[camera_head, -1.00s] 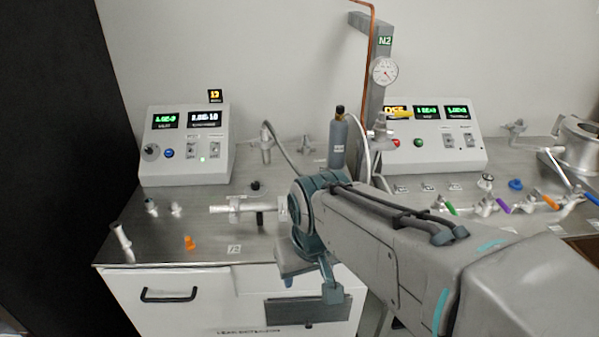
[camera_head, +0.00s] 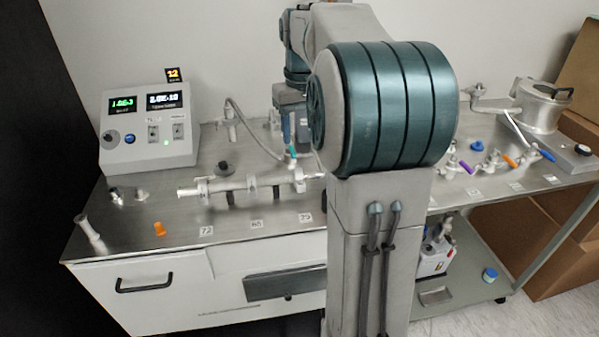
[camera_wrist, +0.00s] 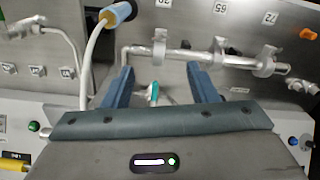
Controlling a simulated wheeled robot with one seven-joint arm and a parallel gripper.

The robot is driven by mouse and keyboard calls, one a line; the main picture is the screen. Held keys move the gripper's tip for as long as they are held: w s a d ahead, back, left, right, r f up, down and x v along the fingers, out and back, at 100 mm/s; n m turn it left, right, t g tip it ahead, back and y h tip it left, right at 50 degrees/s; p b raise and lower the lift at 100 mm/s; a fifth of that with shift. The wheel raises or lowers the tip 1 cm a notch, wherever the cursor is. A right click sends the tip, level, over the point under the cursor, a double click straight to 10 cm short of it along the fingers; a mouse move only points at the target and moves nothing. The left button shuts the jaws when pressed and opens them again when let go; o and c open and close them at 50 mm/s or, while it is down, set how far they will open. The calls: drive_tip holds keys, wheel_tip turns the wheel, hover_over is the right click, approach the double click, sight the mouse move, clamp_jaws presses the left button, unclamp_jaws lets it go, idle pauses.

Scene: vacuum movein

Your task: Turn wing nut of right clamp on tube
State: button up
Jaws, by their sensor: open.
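A grey metal tube (camera_head: 228,185) lies left to right on the bench, with ring clamps along it. The right clamp (camera_head: 300,182) is near its right end; in the wrist view, turned about, this clamp (camera_wrist: 160,47) is left of the other two. Its wing nut is too small to make out. My gripper (camera_head: 291,140) points down behind the tube's right part, partly hidden by my arm. In the wrist view, my gripper (camera_wrist: 161,72) is open, its blue fingers spread below the tube. A teal-handled valve (camera_wrist: 152,93) shows between them, and I see nothing held.
A grey display box (camera_head: 150,135) stands at the back left. An orange part (camera_head: 160,229) and a small upright tube (camera_head: 88,230) are front left. In the wrist view, a hose with a blue and yellow end (camera_wrist: 118,14) passes beside the left finger.

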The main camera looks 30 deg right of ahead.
sight(301, 178)
wheel_tip(301, 178, down, 13)
drive_tip(key=shift+r, duration=0.2)
drive_tip(key=c, duration=1)
drive_tip(key=shift+a, duration=0.1)
